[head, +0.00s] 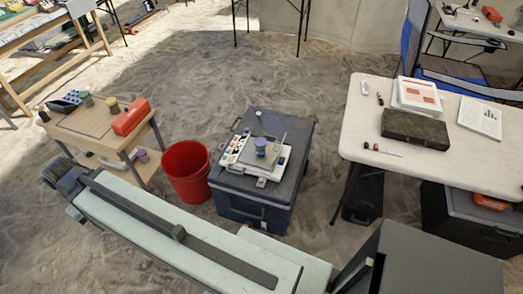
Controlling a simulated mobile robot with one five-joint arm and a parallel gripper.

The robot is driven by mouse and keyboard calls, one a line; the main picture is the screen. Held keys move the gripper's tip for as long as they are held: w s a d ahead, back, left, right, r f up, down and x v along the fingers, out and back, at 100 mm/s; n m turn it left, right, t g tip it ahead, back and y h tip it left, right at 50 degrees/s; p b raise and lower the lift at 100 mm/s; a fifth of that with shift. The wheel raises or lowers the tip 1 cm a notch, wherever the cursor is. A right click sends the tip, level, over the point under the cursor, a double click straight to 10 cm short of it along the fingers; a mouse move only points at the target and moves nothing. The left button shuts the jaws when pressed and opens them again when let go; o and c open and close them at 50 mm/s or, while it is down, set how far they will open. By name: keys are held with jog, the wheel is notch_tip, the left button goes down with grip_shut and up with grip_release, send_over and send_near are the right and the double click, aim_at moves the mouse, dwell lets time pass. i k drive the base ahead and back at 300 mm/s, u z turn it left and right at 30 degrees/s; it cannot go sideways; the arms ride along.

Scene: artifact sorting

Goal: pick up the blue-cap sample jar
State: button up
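A small jar with a blue cap (260,144) stands upright on a white device like a scale (238,155). The device rests on the lid of a dark blue-grey cooler box (225,188) in the middle of the head view. My arm crosses the lower part of the view, pale green and dark. The dark end at its left looks like my gripper (62,174). It is beside the small wooden table, far to the left of the jar. Its fingers are not clear enough to tell open from shut.
A red bucket (186,172) stands just left of the cooler. The wooden table (92,125) holds a red case (130,117) and small jars. At right, a white table (365,130) carries a dark case (415,129) and papers. Sandy floor behind the cooler is clear.

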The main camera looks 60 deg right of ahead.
aim_at(260, 152)
jog(key=z, duration=0.1)
jog(key=i, duration=1)
jog(key=u, duration=0.05)
